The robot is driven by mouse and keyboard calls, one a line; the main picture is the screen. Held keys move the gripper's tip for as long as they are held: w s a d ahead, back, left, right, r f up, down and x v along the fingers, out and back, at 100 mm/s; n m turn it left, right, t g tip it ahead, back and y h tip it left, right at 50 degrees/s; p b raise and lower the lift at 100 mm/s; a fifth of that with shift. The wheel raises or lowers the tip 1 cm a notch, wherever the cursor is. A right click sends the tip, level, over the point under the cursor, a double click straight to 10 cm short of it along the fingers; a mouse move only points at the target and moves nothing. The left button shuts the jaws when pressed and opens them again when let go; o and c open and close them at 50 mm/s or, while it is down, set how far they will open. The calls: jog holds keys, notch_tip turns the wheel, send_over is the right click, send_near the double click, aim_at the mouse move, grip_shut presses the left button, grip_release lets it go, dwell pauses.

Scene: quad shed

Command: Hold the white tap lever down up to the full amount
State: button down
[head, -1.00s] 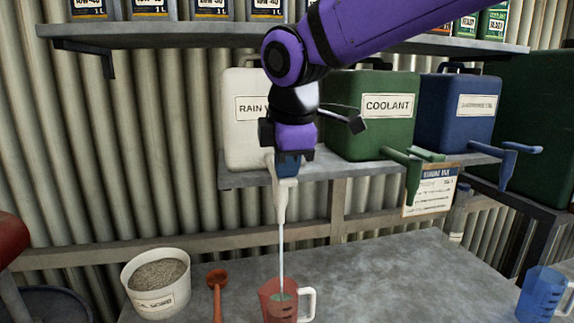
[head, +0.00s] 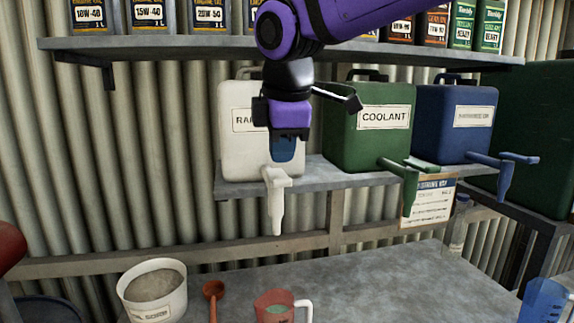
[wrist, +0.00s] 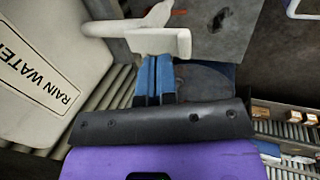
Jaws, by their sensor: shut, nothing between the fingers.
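The white tap (head: 275,205) juts from the front of the white RAIN WATER can (head: 243,155), its spout pointing down. Its white lever (head: 277,172) is at the top of the tap and looks level. My gripper (head: 283,160) is shut and empty, with blue fingers pointing down just above the lever; a small gap seems to show. In the wrist view the fingers (wrist: 153,62) overlap the near edge of the white lever (wrist: 165,42), so contact is unclear there. No stream comes from the spout. A red jug (head: 270,309) with a white handle stands below, holding pale greenish liquid.
A green COOLANT can (head: 362,145) and a blue can (head: 452,150), each with its own tap, stand right on the same shelf. A bucket of granules (head: 150,305), an orange scoop (head: 213,290) and a blue jug (head: 545,303) are on the bench. An upper shelf (head: 200,45) holds cans.

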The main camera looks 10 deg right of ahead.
aim_at(284, 178)
notch_tip(284, 178, up, 11)
jog(key=s, duration=0.1)
jog(key=shift+f, duration=0.2)
jog(key=shift+d, duration=0.1)
dwell(0.7)
jog(key=s+d+f+m+t, duration=0.1)
jog(key=s+d+f+m, duration=1.4)
jog(key=d+f+m, duration=0.3)
jog(key=shift+s+d+f, duration=0.4)
jog(key=shift+d+f, duration=0.35)
jog(key=shift+d, duration=0.15)
